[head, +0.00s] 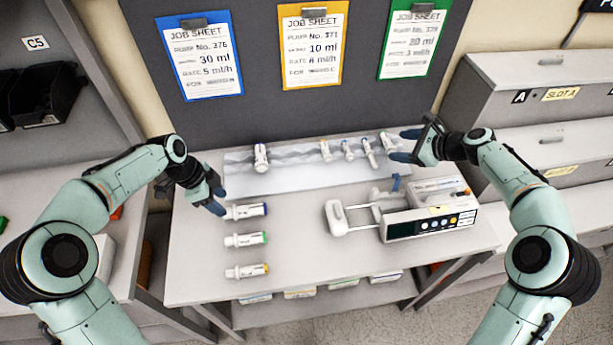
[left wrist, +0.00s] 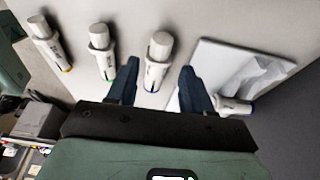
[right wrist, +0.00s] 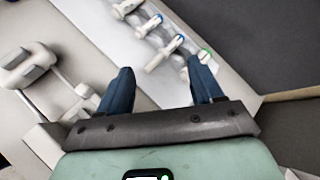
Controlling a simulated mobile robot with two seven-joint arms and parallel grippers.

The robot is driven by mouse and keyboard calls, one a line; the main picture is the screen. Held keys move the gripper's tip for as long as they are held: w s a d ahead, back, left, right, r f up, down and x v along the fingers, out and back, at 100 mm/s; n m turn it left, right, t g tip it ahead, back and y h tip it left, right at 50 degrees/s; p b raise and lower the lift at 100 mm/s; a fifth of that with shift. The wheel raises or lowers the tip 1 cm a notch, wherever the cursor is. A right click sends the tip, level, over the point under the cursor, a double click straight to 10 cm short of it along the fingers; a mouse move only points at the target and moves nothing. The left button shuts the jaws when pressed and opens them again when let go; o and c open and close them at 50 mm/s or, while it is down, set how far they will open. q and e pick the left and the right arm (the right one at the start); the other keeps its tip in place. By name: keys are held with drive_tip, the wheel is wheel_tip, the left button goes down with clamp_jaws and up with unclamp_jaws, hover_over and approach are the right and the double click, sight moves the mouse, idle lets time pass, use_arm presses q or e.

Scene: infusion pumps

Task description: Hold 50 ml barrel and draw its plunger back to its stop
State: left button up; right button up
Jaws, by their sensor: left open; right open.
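Three white syringes lie in a column at the table's left: blue-ended (head: 247,211), green-ended (head: 246,239) and yellow-ended (head: 247,271). Volume marks are too small to read, so I cannot tell which is the 50 ml barrel. My left gripper (head: 217,198) is open and empty beside the blue-ended syringe, which shows between its fingers in the left wrist view (left wrist: 158,60). My right gripper (head: 400,146) is open and empty near the green-ended syringe (right wrist: 200,58) on the tray.
A white infusion pump (head: 430,222) with a protruding carriage (head: 338,218) stands on the table's right. Job sheets, including a yellow one (head: 312,45), hang on the back board. Drawers (head: 550,80) stand at right, a black bin (head: 45,95) at left. The front centre table is clear.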

drive_tip(key=s+a+f+n+g, duration=0.1)
drive_tip(key=s+a+n+g, duration=0.15)
drive_tip(key=a, duration=0.85)
drive_tip(key=s+a+n+g, duration=0.2)
drive_tip(key=a+g, duration=0.1)
drive_tip(key=a, duration=0.7)
drive_tip(key=n+g+h, duration=0.2)
drive_tip(key=g+h, duration=0.1)
approach(258, 207)
drive_tip(key=shift+t, duration=0.25)
drive_tip(key=x, duration=1)
drive_tip(key=shift+s, duration=0.1)
drive_tip(key=c, duration=1.2)
use_arm(q)
drive_tip(key=shift+r, duration=0.1)
use_arm(e)
drive_tip(key=shift+f, duration=0.1)
use_arm(q)
drive_tip(key=shift+s+f, duration=0.1)
drive_tip(key=shift+f, duration=2.5)
